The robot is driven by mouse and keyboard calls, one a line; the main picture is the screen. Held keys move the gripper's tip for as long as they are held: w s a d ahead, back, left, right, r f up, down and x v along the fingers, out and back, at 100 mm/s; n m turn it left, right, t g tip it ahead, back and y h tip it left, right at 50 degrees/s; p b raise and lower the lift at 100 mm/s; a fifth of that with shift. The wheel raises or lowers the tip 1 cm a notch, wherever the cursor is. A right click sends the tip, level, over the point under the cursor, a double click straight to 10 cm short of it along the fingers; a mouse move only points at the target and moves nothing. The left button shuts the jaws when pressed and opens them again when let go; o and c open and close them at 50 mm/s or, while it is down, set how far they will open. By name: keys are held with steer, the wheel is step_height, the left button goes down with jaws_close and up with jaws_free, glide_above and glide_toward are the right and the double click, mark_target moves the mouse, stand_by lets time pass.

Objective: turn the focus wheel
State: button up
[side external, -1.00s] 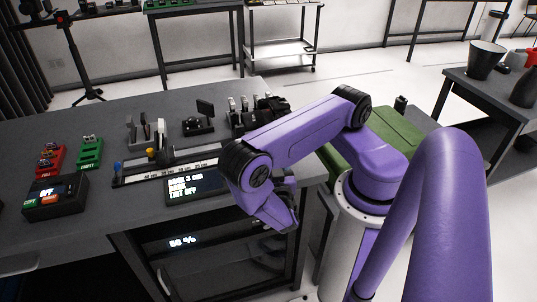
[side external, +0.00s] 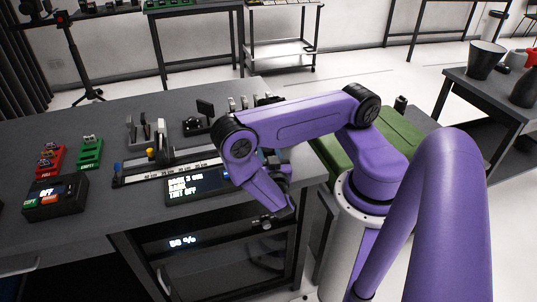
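I cannot make out a thing that is clearly the focus wheel; my arm hides part of the bench's right end. A small dark knob-like part (side external: 266,222) shows on the upper front of the glass-fronted cabinet (side external: 225,262), beside my gripper. My gripper (side external: 283,216) hangs pointing down at the bench's front right edge, just right of that part. Its fingers are dark and small here, so I cannot tell whether they are open, shut or touching anything.
A lit text display (side external: 195,186) stands on the bench left of my arm, with a long scale rail (side external: 170,172) behind it. A black button box (side external: 55,199), red rack (side external: 50,158) and green rack (side external: 90,152) stand left. The cabinet front shows "50 %".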

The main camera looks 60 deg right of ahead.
steer(key=shift+s+d+n+t+y, duration=0.1)
steer(key=shift+d+n+t+y, duration=0.05)
steer(key=shift+n+t+y, duration=0.8)
steer(key=shift+s+d+n+t+y, duration=0.15)
steer(key=shift+n+t+y, duration=0.65)
steer(key=shift+y, duration=0.3)
steer(key=shift+s+d+n+t+y, duration=0.1)
steer(key=shift+d+n+t+y, duration=0.05)
steer(key=shift+n+t+y, duration=0.8)
steer(key=o, duration=1.1)
steer(key=shift+a+m, duration=0.1)
steer(key=shift+m, duration=0.2)
